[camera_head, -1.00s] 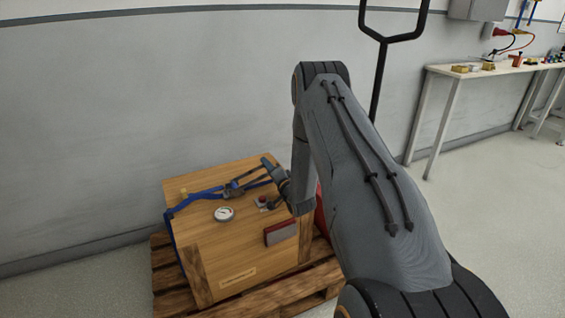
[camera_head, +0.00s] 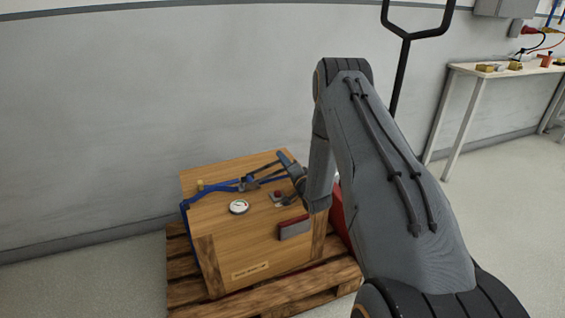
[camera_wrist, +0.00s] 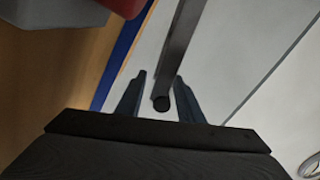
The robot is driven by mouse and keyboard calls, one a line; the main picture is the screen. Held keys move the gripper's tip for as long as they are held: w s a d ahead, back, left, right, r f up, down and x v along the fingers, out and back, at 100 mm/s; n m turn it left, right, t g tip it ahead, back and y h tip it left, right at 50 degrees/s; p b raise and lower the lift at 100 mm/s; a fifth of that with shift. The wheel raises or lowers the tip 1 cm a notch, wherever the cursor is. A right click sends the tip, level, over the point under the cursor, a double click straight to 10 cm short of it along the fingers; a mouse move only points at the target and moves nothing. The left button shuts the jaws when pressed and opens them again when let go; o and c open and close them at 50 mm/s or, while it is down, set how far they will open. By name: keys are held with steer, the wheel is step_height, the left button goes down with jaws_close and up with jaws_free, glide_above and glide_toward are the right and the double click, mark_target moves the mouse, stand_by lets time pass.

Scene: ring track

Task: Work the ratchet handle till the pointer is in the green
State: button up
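The ratchet (camera_head: 248,184) sits on a blue strap (camera_head: 215,189) across the top of a wooden crate (camera_head: 222,178). My gripper (camera_head: 267,178) is over the crate top beside the ratchet, small in the head view. In the wrist view the grey handle bar (camera_wrist: 179,45) runs down between my two fingers (camera_wrist: 160,82), its dark round end low between them. The fingers stand apart, with a narrow gap showing on each side of the bar. The round white gauge (camera_head: 239,207) lies on the crate top; its pointer is too small to read. Its edge shows in the wrist view (camera_wrist: 312,166).
The crate stands on a wooden pallet (camera_head: 205,295) by the wall. A red-and-grey block (camera_head: 295,228) is on its front, and a small red-topped part (camera_head: 278,196) is on top. A red object (camera_head: 338,212) with a black handle stands behind my arm. A workbench (camera_head: 490,67) is at the right.

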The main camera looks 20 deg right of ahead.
steer(key=s, duration=0.7)
steer(key=shift+s+p, duration=0.35)
steer(key=shift+p, duration=0.05)
